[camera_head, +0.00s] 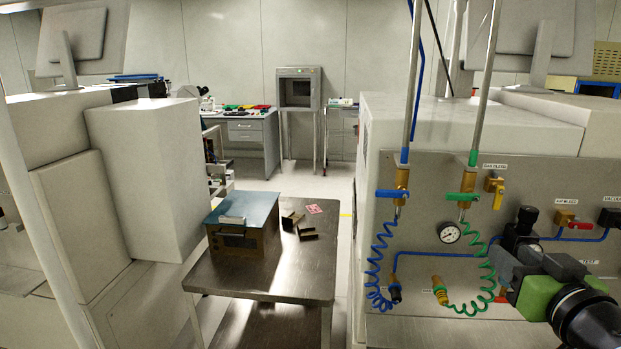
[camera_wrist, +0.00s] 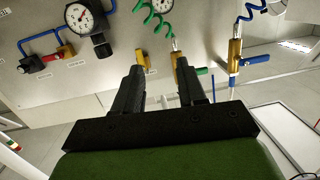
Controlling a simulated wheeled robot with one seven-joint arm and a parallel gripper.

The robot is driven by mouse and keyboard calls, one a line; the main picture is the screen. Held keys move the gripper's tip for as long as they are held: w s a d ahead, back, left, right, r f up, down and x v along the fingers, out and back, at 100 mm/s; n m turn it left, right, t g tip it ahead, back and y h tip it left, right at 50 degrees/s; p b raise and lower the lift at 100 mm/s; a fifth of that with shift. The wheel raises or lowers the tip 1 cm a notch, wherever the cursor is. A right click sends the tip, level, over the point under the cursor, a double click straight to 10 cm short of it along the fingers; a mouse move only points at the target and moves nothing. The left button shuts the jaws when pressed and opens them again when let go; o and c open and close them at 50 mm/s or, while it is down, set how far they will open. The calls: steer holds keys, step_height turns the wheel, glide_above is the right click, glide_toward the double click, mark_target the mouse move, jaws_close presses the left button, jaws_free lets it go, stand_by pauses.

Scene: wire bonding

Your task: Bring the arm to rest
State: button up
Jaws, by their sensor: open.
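My gripper (camera_head: 510,264) is at the right in the head view, in front of the grey gas panel (camera_head: 430,185), with its green and black body at the lower right. In the wrist view, the two dark fingers of my gripper (camera_wrist: 159,72) stand apart with nothing between them. The gripper is open and empty. The panel's fittings show beyond the fingertips in the wrist view. I cannot tell the exact gap between fingertips and panel.
The panel carries a pressure gauge (camera_head: 449,232), a blue-handled valve (camera_head: 400,193), a green-handled valve (camera_head: 463,196) and coiled hoses. A steel table (camera_head: 285,283) at the left holds a blue-topped box (camera_head: 241,235) and small dark parts. Open floor (camera_head: 260,184) lies behind the table.

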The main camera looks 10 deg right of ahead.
steer(key=w+a+f+n+g+y, duration=0.15)
steer(key=a+f+g+y, duration=0.35)
steer(key=a, duration=0.7)
steer(key=s+a+f+n+g+h, duration=0.1)
steer(key=s+a+f+g, duration=0.2)
steer(key=s+a+f, duration=0.3)
steer(key=s+a+f+g, duration=0.2)
steer(key=s+a+f, duration=0.25)
steer(key=s, duration=0.35)
step_height(320, 180, up, 15)
steer(key=p, duration=1.6)
steer(key=shift+s+d+g+h, duration=0.15)
steer(key=shift+d+g+h, duration=0.15)
steer(key=shift+d, duration=0.1)
steer(key=shift+c, duration=0.4)
